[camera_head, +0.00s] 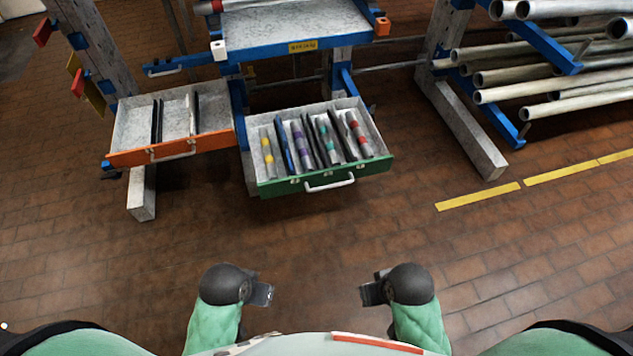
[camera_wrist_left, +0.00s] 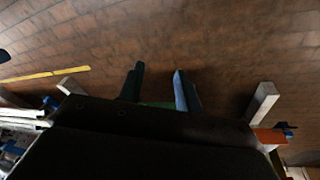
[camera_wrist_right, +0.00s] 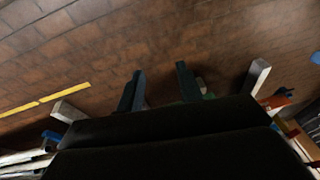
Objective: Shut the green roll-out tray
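The green roll-out tray (camera_head: 326,184) is pulled out from the blue-framed rack, with a white bar handle (camera_head: 330,183) on its green front. Several rods with coloured bands and dark dividers lie in it. My left gripper (camera_head: 268,295) and my right gripper (camera_head: 366,294) are both low in the head view, apart from the tray and nearer to me. In the left wrist view the two fingers (camera_wrist_left: 160,90) stand apart with nothing between them. In the right wrist view the fingers (camera_wrist_right: 159,88) also stand apart and empty.
An orange-fronted tray (camera_head: 172,149) stands pulled out to the left of the green one. A blue-edged shelf (camera_head: 285,45) lies above. Pipes (camera_head: 510,92) stick out on the rack at right, with a grey foot (camera_head: 474,143) below. The tiled floor before me is clear.

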